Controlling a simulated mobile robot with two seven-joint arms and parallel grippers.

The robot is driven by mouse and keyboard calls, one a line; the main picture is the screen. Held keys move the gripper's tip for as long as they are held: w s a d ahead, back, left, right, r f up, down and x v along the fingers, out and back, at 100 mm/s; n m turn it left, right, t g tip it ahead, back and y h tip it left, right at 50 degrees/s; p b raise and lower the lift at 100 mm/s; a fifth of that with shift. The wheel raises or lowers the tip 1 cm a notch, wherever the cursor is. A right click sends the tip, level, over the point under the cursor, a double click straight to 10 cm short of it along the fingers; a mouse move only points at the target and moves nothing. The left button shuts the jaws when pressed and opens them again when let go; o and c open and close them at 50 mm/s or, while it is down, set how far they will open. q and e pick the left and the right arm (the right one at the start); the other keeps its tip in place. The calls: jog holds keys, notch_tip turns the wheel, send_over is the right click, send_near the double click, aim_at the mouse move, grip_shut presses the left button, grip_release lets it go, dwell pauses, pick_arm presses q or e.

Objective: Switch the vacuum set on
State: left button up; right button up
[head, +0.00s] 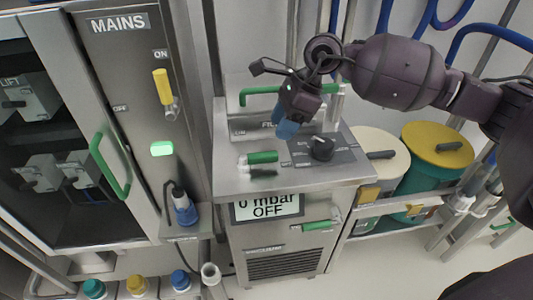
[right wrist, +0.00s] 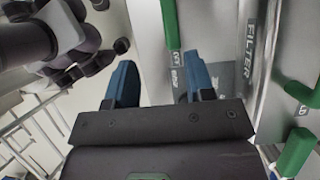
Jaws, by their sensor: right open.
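The vacuum set (head: 228,180) is a grey metal cabinet in the middle of the head view. Its display (head: 268,207) reads "0 mbar OFF". On its top are a black rotary knob (head: 322,148) on a dark labelled panel and a short green-handled lever (head: 262,157). My right gripper (head: 287,125), with blue fingertips, hangs above the cabinet top, up and left of the knob and apart from it. In the right wrist view its two blue fingers (right wrist: 160,85) are spread with nothing between them. My left gripper is out of view.
A green bar handle (head: 262,90) runs behind my right gripper; "FILTER" lettering (right wrist: 248,48) shows in the wrist view. A MAINS cabinet (head: 130,70) with a yellow lever (head: 160,84) stands left. Yellow-lidded (head: 438,144) and cream-lidded (head: 378,150) drums stand right.

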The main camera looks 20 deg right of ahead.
aim_at(268, 153)
jog(key=shift+h, duration=0.6)
jog(key=x, duration=0.3)
jog(key=b+x, duration=0.1)
jog(key=x, duration=0.1)
jog(key=w+d+x, duration=0.1)
jog(key=x, duration=0.2)
jog(key=shift+a+f, duration=0.1)
jog(key=shift+f, duration=0.4)
jog(key=shift+w+a+f+b, duration=0.1)
jog(key=shift+a+f+b, duration=0.2)
jog(key=shift+f, duration=0.2)
grip_shut()
